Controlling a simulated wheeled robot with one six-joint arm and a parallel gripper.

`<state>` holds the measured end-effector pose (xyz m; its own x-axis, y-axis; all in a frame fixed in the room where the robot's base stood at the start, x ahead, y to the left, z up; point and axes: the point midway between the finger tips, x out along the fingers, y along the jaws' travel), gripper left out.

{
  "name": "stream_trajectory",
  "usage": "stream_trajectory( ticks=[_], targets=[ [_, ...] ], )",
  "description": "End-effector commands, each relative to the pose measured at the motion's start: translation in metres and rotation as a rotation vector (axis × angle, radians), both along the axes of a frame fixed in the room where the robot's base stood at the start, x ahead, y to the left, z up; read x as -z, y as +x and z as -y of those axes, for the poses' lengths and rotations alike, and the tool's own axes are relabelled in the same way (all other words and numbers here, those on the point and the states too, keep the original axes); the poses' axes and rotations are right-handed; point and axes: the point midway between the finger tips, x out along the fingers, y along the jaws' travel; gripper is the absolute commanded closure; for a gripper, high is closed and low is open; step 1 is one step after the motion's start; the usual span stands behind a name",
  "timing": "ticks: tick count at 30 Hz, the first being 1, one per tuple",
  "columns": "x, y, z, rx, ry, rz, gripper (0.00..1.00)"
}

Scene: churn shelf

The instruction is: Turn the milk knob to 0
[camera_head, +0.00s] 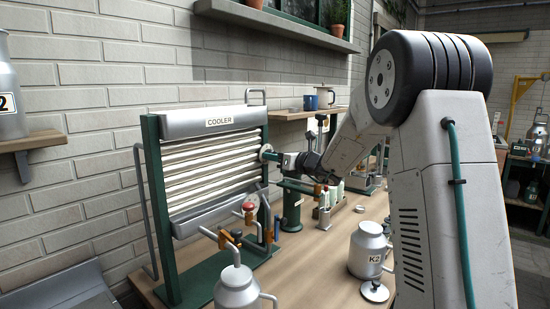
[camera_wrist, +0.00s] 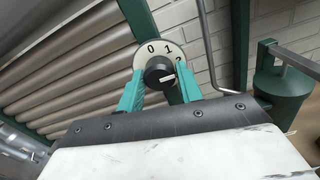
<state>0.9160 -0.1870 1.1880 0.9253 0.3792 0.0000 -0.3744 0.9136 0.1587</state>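The milk knob (camera_wrist: 160,72) is a black round knob on a white dial (camera_wrist: 146,56) marked 0, 1 and 2. Its white pointer line faces right in the wrist view, toward the side of the 2, which is partly hidden by a finger. The dial also shows edge-on in the head view (camera_head: 266,152), at the right post of the cooler (camera_head: 219,121). My gripper (camera_wrist: 161,76) has its two teal fingers on either side of the knob. I cannot tell whether they touch it. In the head view my gripper (camera_head: 279,159) reaches the dial from the right.
Pipes and a red-knobbed valve (camera_head: 248,206) sit below the cooler. A green pump stand (camera_head: 291,207) is right of the dial; a green cylinder (camera_wrist: 280,92) shows in the wrist view. Milk cans (camera_head: 236,288) (camera_head: 368,250) stand on the wooden bench (camera_head: 310,275).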

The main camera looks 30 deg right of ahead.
Motion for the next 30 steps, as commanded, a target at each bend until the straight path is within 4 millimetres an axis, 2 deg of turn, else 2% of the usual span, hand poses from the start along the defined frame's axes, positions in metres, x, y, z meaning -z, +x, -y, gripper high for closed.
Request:
stream_trajectory(
  ticks=[1,2,3,17,30],
  targets=[
    [0.0000,-0.0001,0.0002,0.000,0.000,0.000,0.79],
    [0.0000,-0.0001,0.0002,0.000,0.000,0.000,0.88],
    [0.0000,-0.0002,0.0002,0.000,0.000,0.000,0.91],
    [0.0001,-0.0004,0.0009,0.000,-0.086,0.035,0.91],
    [0.0001,-0.0001,0.0016,0.001,-0.434,0.178,0.90]
  ],
)
